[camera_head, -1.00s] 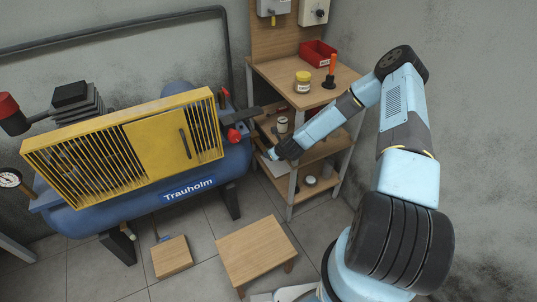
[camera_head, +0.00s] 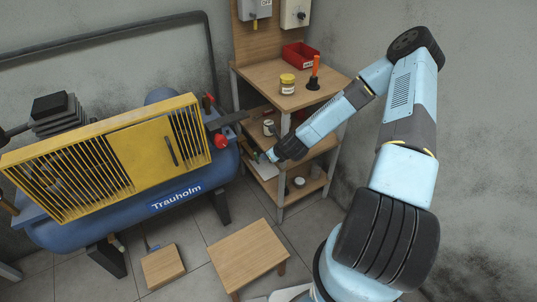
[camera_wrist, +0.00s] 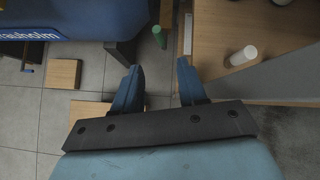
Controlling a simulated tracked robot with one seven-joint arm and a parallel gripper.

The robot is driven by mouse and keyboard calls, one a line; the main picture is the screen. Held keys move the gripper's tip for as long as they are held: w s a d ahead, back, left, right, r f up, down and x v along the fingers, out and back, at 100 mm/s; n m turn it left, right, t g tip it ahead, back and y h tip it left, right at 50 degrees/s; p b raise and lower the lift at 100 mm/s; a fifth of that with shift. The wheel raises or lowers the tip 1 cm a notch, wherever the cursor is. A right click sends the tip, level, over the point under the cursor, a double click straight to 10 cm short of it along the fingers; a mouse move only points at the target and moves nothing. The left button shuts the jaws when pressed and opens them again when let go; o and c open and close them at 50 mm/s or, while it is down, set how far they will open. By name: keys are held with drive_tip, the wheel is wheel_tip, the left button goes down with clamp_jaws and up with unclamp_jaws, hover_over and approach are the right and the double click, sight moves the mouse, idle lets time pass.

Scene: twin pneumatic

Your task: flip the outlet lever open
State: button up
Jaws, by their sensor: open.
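The blue compressor tank (camera_head: 115,218) with a yellow slatted cover stands at left in the head view. At its right end are a red knob (camera_head: 221,141) and a small red-topped part (camera_head: 209,101); I cannot tell which, if either, is the outlet lever. My gripper (camera_head: 266,157) is to the right of the tank end, in front of the wooden shelf unit, apart from the red knob. In the wrist view my gripper (camera_wrist: 158,78) is open, with nothing between its fingers. A green cylindrical part (camera_wrist: 159,36) shows beyond the fingertips, near the tank's edge.
The wooden shelf unit (camera_head: 262,75) carries a red bin (camera_head: 300,55), a yellow-lidded jar (camera_head: 287,84) and an orange-handled tool (camera_head: 315,70). A wooden stool (camera_head: 247,255) and a smaller wooden block (camera_head: 162,266) stand on the tiled floor. Grey walls lie behind and at right.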

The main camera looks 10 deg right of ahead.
drive_tip(key=shift+a+f, duration=0.1)
drive_tip(key=shift+f, duration=0.05)
drive_tip(key=shift+c, duration=1.4)
drive_tip(key=a+f, duration=0.1)
drive_tip(key=a+f+h, duration=0.1)
drive_tip(key=f, duration=0.1)
drive_tip(key=a+f+h, duration=0.1)
drive_tip(key=f, duration=0.1)
drive_tip(key=shift+a+f+g, duration=0.1)
drive_tip(key=shift+f+g, duration=0.05)
drive_tip(key=shift+g, duration=0.15)
clamp_jaws()
drive_tip(key=n+t+h, duration=0.4)
drive_tip(key=t+h, duration=0.2)
drive_tip(key=h, duration=0.5)
approach(256, 158)
drive_tip(key=x, duration=0.5)
drive_tip(key=shift+w+f, duration=0.2)
drive_tip(key=shift+w, duration=0.05)
drive_tip(key=shift+w+d, duration=0.25)
drive_tip(key=shift+w, duration=0.25)
